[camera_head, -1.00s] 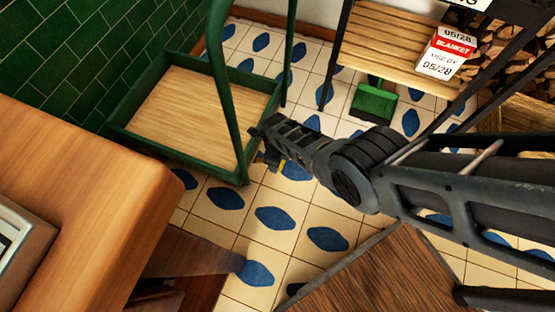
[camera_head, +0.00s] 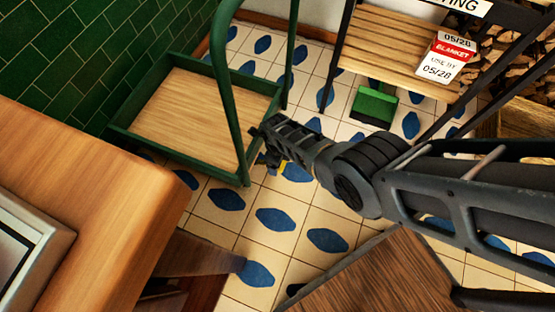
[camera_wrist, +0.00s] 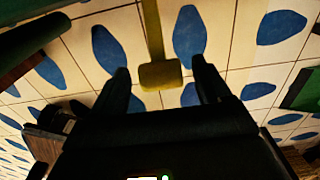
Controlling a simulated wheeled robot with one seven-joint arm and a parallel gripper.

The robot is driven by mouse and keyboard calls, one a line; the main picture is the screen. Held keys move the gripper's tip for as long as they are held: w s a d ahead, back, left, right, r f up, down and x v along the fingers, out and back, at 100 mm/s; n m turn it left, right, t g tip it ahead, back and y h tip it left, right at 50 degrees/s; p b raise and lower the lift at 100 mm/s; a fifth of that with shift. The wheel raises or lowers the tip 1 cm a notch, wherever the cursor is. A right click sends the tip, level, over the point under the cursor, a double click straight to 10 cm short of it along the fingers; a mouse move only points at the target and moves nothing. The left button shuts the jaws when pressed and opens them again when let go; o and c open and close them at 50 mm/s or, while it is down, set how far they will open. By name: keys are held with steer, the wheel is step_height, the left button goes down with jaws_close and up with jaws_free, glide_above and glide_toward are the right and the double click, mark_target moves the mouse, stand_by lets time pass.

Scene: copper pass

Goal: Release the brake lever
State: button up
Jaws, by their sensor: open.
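The brake lever is a yellow bar ending in a flat pad (camera_wrist: 160,75), seen in the wrist view running down from the top edge. A small bit of yellow (camera_head: 283,167) shows beside my gripper in the head view, low by the green cart (camera_head: 192,160). My gripper (camera_head: 268,160) is open near the cart's right corner, above the tiled floor. In the wrist view its two fingers (camera_wrist: 160,66) stand apart on either side of the pad, with gaps visible on both sides. Whether the pad is at fingertip depth is unclear.
A wooden counter (camera_head: 90,170) is at the left, with a framed tray on it. A wooden shelf (camera_head: 395,45) on dark legs stands behind my arm, with a green dustpan-like object (camera_head: 375,105) below. A dark wooden surface (camera_head: 370,275) lies in front. Tiled floor is open between.

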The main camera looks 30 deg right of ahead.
steer(key=shift+r+p, duration=2.05)
steer(key=shift+r, duration=1.15)
steer(key=shift+s+f, duration=0.2)
steer(key=shift+s, duration=0.05)
steer(key=s+d+n+t, duration=0.2)
steer(key=s+n+t, duration=0.3)
steer(key=s+n, duration=0.7)
steer(key=s+r+n+t, duration=0.5)
steer(key=s+r+n, duration=0.2)
steer(key=s+r, duration=0.75)
steer(key=s+r+n+t+p, duration=0.1)
steer(key=r+p, duration=0.4)
steer(key=r, duration=1)
steer(key=s+a+r+n+t+p, duration=0.1)
steer(key=r+n+p, duration=0.4)
steer(key=r, duration=1.1)
steer(key=s+r+n+t+p, duration=0.3)
steer(key=s+r+p, duration=0.2)
steer(key=r, duration=1.1)
steer(key=shift+a+n+p, duration=0.3)
steer(key=shift+n+p, duration=0.1)
steer(key=shift+p, duration=0.25)
